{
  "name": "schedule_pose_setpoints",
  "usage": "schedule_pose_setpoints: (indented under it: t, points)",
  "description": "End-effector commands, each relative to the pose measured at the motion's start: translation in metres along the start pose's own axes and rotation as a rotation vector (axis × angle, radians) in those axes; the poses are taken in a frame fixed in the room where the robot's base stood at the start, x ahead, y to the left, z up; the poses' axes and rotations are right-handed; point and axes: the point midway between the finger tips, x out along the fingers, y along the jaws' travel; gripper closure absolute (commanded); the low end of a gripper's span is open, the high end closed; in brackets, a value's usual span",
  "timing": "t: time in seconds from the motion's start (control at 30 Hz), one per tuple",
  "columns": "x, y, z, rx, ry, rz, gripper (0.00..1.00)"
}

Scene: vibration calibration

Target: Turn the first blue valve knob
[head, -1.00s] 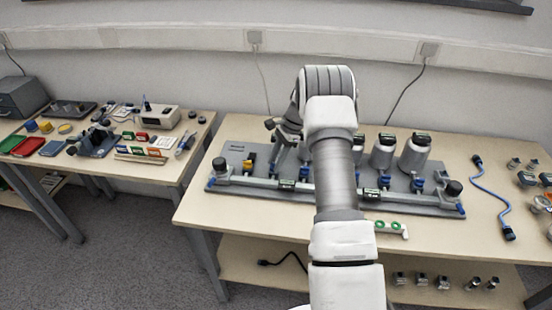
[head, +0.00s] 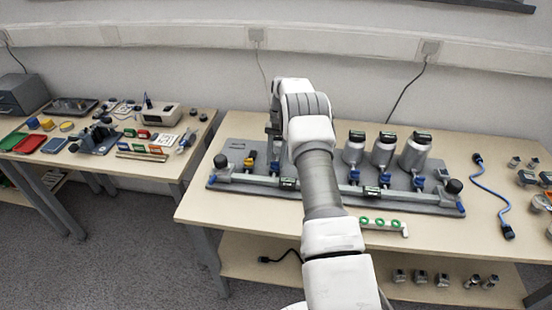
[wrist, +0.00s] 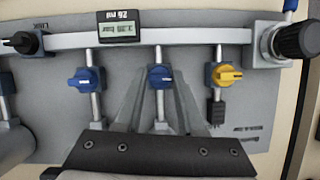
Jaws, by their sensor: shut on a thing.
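A blue valve knob (wrist: 160,76) sits on a grey pipe at the middle of the wrist view, next to the yellow knob (wrist: 226,75). My gripper (wrist: 162,84) reaches up to this blue knob, and its fingers are closed around it. Another blue knob (wrist: 84,78) stands to the left, apart from the fingers. In the head view, the yellow knob (head: 248,164) and a blue knob (head: 274,168) show at the left of the grey valve board (head: 222,184).
In the head view, metal canisters (head: 415,155) stand right of my arm. A blue cable (head: 490,195) lies farther right. The table's front left is clear.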

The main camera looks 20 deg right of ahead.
Motion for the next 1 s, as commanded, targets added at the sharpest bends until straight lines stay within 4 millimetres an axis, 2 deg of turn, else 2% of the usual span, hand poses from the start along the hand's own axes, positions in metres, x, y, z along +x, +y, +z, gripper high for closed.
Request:
schedule_pose_setpoints:
  t: [0.3,0.83,0.87,1.0]
  points:
    - [0.0000,-0.0007,-0.0003,-0.107,0.002,0.045,1.00]
    - [0.0000,-0.0006,-0.0001,-0.126,0.001,0.053,1.00]
    - [0.0000,-0.0006,-0.0001,-0.126,0.001,0.053,0.58]
    - [0.0000,-0.0007,-0.0001,-0.125,0.001,0.053,0.33]
